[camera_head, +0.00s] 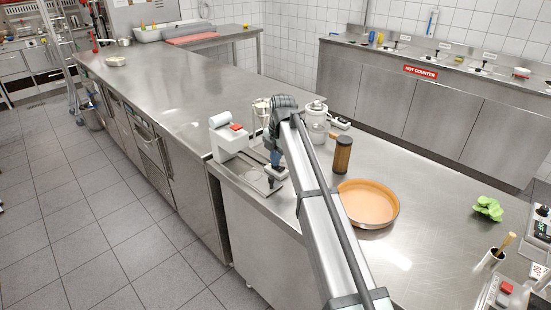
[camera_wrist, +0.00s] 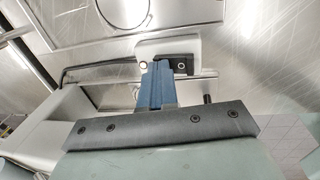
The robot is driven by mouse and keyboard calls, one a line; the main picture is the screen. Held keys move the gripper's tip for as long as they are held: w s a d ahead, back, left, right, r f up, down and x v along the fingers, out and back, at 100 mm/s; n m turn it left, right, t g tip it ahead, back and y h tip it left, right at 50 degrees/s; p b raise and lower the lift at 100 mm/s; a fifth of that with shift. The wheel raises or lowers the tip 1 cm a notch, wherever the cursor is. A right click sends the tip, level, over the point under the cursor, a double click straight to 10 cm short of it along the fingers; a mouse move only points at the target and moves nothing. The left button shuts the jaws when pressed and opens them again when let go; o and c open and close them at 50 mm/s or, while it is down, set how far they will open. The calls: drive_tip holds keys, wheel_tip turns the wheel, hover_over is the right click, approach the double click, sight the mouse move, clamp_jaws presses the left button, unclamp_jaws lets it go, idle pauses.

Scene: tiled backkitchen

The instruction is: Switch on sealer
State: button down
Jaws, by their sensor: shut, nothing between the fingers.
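A white machine (camera_head: 230,142) with a white roll on top and a red part stands on the steel counter, left of my arm in the head view. It seems to be the sealer. A flat metal plate (camera_head: 252,178) lies beside it, partly hidden by my arm. My gripper (camera_head: 275,168) points down over this plate, just right of the white machine. In the wrist view its blue fingers (camera_wrist: 158,72) are together and empty. Their tips appear at a white housing (camera_wrist: 168,46) with a dark panel and a round spot. I cannot tell whether they touch it.
Right of my arm are a brown pepper-mill-like container (camera_head: 342,155) and an orange round pan (camera_head: 368,204). A white jar (camera_head: 316,112) stands behind my gripper. Green leaves (camera_head: 488,208) lie at the right. The long counter (camera_head: 165,85) at the back left is mostly clear.

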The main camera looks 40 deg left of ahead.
drive_tip(key=shift+d+r, duration=0.15)
drive_tip(key=shift+d, duration=0.6)
wheel_tip(320, 180, up, 14)
drive_tip(key=a, duration=0.2)
idle(0.4)
idle(0.5)
